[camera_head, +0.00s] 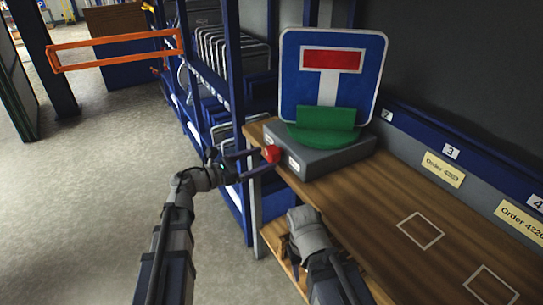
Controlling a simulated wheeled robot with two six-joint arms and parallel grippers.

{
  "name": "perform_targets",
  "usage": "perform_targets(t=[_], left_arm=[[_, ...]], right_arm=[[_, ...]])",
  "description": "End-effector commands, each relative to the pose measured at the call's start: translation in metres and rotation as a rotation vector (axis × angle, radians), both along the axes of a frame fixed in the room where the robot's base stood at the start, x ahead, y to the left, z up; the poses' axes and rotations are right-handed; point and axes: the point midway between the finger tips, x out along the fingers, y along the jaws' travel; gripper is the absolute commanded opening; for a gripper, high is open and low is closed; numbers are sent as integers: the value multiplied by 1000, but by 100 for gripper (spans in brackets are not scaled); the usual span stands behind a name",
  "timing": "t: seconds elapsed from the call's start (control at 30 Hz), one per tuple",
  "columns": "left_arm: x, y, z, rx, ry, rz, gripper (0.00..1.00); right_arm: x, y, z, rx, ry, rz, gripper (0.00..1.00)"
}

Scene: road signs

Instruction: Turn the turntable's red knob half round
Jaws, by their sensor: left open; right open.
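The turntable (325,155) is a grey box with a green round top and stands at the far end of the wooden bench. Its red knob (271,153) sticks out of the front side, facing the aisle. A blue sign (290,75) with a white T and a red bar stands upright in the green holder (325,118). My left gripper (266,160) is open with its fingertips on either side of the knob; I cannot tell whether they touch it. My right gripper (289,250) is open and apparently empty, low by the bench's front edge, partly hidden by its own wrist.
The wooden bench (385,200) has free room and white outlined squares to the right. Order labels (443,170) and numbered tags line the back ledge. Blue shelving (240,100) with racks stands behind on the left. An orange barrier (115,40) juts out over the aisle floor.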

Motion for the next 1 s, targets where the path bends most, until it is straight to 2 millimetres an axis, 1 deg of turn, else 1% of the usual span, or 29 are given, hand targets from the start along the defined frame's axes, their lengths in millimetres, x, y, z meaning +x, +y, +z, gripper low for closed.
perform_targets(t=[0.03, 0.1, 0.3, 0.43, 0.67, 1.0], left_arm=[[6, -7, 0, 0, 0, -3, 94], [11, -16, 0, -1, 1, -2, 94], [21, -31, 0, -1, 0, -1, 94], [23, -34, 0, -1, 0, 0, 94], [23, -35, 0, -1, 0, 1, 94], [23, -34, 0, -1, 0, 1, 57]], right_arm=[[0, 0, 0, 0, 0, 0, 50], [0, 0, 0, 0, 0, 0, 50], [0, 0, 0, 0, 0, 0, 50], [0, 0, 0, 0, 0, 0, 50], [0, 0, 0, 0, 0, 0, 50], [0, 0, 0, 0, 0, 0, 50]])
